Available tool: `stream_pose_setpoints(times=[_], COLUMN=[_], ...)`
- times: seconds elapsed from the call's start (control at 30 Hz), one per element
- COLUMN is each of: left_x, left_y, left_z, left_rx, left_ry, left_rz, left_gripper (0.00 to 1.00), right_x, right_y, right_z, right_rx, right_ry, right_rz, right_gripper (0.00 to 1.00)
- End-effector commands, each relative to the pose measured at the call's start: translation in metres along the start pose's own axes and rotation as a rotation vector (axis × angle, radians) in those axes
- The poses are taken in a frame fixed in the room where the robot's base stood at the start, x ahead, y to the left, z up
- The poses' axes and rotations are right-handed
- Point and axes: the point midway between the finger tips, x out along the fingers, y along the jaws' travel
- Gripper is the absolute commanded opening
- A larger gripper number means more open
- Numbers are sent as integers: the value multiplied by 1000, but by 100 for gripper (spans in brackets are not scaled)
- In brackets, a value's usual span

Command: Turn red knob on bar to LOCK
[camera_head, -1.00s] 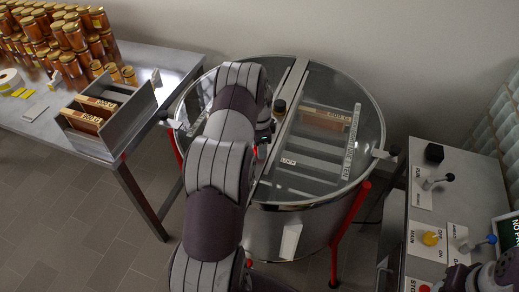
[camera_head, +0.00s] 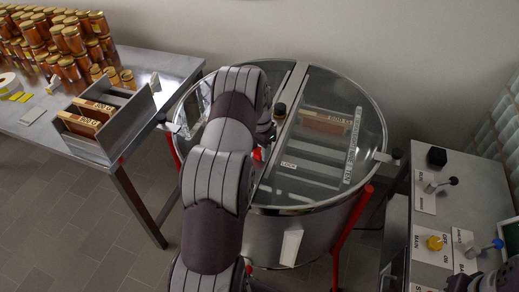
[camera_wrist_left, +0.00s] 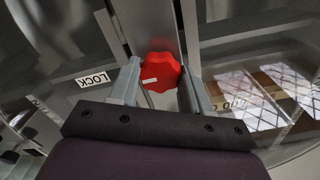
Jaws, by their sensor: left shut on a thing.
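The red lobed knob (camera_wrist_left: 160,71) sits on the metal bar (camera_wrist_left: 147,22) across the round tank's clear lid. My left gripper (camera_wrist_left: 158,82) is shut on it, one finger on each side. A short white mark on the knob points left in the wrist view. The LOCK label (camera_wrist_left: 93,79) lies to the left of the knob there. In the head view only a bit of the red knob (camera_head: 258,154) shows beside my left arm, which hides most of the gripper. The LOCK label (camera_head: 289,165) is right of the bar there.
The drum tank (camera_head: 325,232) stands on red legs. A steel table (camera_head: 170,72) with honey jars and a frame box (camera_head: 135,115) is at left.

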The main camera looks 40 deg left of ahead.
Motion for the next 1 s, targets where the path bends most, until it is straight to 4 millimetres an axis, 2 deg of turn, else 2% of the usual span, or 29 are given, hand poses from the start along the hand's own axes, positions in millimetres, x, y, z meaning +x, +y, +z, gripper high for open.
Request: stream_pose_setpoints(times=[0.37, 0.4, 0.43, 0.47, 0.77, 0.87, 1.0], left_x=[-2, -2, -2, -2, -3, -16, -52], left_y=[-1, -1, -1, -1, -1, -1, -1], left_z=[-2, -2, -2, -2, -1, -1, -2], left_rx=[-5, -5, -5, -5, -4, -3, -4], left_ry=[7, 7, 6, 6, 4, 6, 9], left_rz=[-4, -4, -4, -3, -2, -3, -6], left_gripper=[17, 61, 70, 73, 73, 73, 73], right_x=[0, 0, 0, 0, 2, 8, 20], right_y=[0, 0, 0, 0, 0, 0, 0], right_z=[0, 0, 0, 0, 0, 1, 2], right_rx=[0, 0, 0, 0, 0, 0, 0], right_ry=[0, 0, 0, 0, 0, 0, 0], right_rz=[0, 0, 0, 0, 0, 0, 0], right_gripper=[43, 43, 43, 43, 43, 43, 43])
